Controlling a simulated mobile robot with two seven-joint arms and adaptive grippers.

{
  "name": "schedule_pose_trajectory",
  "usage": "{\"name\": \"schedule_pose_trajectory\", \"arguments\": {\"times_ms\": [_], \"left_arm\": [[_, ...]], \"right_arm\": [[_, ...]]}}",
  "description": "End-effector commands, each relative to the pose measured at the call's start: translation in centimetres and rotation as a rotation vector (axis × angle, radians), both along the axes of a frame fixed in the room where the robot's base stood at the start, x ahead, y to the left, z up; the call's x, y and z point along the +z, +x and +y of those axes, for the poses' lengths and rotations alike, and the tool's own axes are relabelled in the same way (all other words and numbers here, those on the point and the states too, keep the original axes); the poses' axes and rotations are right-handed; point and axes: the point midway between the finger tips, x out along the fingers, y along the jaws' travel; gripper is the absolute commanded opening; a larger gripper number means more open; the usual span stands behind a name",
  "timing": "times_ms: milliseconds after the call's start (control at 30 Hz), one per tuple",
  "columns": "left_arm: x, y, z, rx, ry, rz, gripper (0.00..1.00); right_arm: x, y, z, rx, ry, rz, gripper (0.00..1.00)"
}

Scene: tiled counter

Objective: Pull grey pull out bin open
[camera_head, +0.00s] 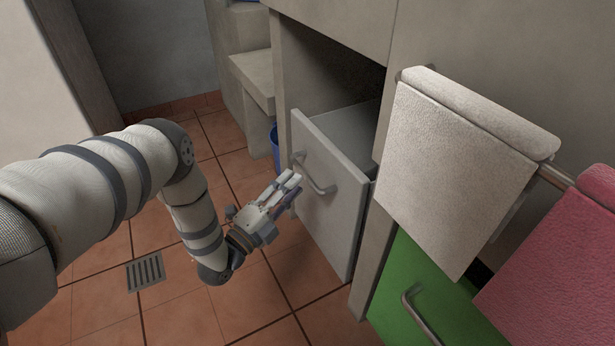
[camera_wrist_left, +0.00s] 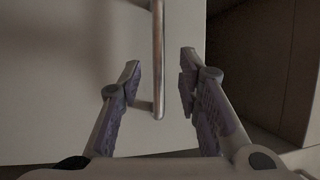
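The grey pull out bin (camera_head: 332,215) stands partly out of its cabinet, with part of its inside showing behind the front panel. Its metal bar handle (camera_head: 322,187) is on the front panel and also shows in the left wrist view (camera_wrist_left: 158,45). My left gripper (camera_head: 291,183) is at the handle, in front of the panel. In the left wrist view, my left gripper's fingers (camera_wrist_left: 160,62) are apart, one on each side of the handle bar, with gaps to it. My right gripper is not in view.
A green bin front (camera_head: 425,300) with its own handle is at the lower right. A white towel (camera_head: 450,165) and a pink towel (camera_head: 560,265) hang on a rail (camera_head: 553,176). Tiled floor (camera_head: 240,300) in front of the grey bin is clear. A blue object (camera_head: 275,143) stands behind it.

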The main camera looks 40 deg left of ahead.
Motion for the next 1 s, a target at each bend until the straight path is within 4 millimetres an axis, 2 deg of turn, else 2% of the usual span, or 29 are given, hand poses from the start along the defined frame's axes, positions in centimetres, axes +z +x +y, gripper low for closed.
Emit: {"name": "schedule_pose_trajectory", "arguments": {"times_ms": [100, 233, 567, 700, 1000], "left_arm": [[0.1, 2.5, 0.1, 0.001, 0.000, 0.000, 0.31], [0.5, 4.3, 0.0, 0.000, -0.001, 0.002, 0.31], [0.9, 4.9, 0.0, 0.000, -0.001, 0.002, 0.31], [0.9, 4.9, 0.0, 0.000, -0.001, 0.002, 0.00], [0.9, 4.9, 0.0, 0.000, -0.002, 0.001, 0.00]], "right_arm": [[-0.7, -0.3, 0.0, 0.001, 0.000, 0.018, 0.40], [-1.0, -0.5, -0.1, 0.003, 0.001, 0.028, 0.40], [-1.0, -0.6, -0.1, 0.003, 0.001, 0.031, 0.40], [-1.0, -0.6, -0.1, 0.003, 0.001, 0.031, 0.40], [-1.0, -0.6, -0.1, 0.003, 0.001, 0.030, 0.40]]}}
